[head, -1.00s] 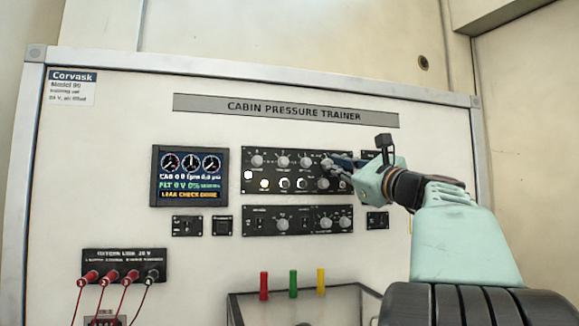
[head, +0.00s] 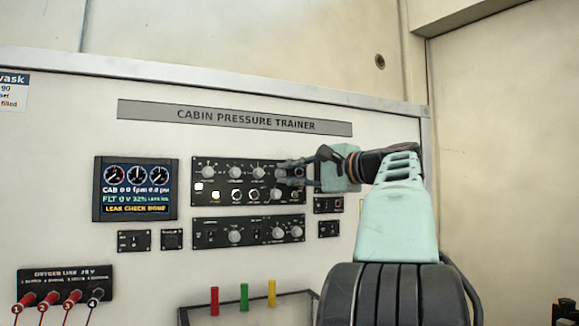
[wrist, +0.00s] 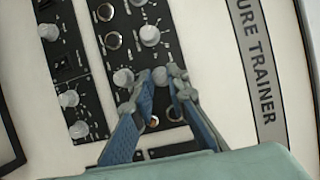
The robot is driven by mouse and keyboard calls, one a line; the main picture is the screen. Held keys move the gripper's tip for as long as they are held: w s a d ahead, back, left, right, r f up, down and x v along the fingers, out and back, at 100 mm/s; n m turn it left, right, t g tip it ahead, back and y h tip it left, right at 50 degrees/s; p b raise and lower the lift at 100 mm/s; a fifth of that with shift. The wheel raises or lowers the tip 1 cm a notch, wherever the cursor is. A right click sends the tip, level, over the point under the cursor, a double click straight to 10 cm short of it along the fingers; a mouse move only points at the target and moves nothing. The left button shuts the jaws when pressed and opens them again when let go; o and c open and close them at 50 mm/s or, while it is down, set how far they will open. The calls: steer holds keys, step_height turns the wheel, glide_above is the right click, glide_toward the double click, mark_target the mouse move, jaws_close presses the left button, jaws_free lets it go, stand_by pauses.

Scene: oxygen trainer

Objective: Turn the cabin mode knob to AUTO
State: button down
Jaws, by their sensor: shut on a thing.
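The cabin pressure trainer's upper black panel (head: 222,178) carries rows of round grey knobs and small round sockets or switches. My gripper (head: 288,172) reaches in from the right at the panel's upper right part. In the wrist view, the panel is turned sideways and my gripper (wrist: 161,76) has its two blue-grey fingers on either side of a round grey knob (wrist: 159,74), shut on it. This knob is in the panel's upper row. The knob labels are too small to read, and the fingers partly hide the knob's pointer.
Another knob (wrist: 123,77) sits close beside the fingers. A lower knob panel (head: 211,236) and a gauge display (head: 134,188) are nearby. Red, green and yellow upright pieces (head: 244,297) stand below. Red leads plug into the oxygen panel (head: 64,280) at lower left.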

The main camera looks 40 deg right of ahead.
steer(key=shift+r+n+g+p, duration=0.25)
steer(key=shift+n+g+p, duration=0.5)
steer(key=shift+n, duration=0.65)
steer(key=shift+h, duration=0.3)
steer(key=shift+f, duration=0.1)
steer(key=c, duration=1.9)
jaws_free()
steer(key=shift+w, duration=0.1)
steer(key=v, duration=1.2)
steer(key=shift+a+f, duration=0.1)
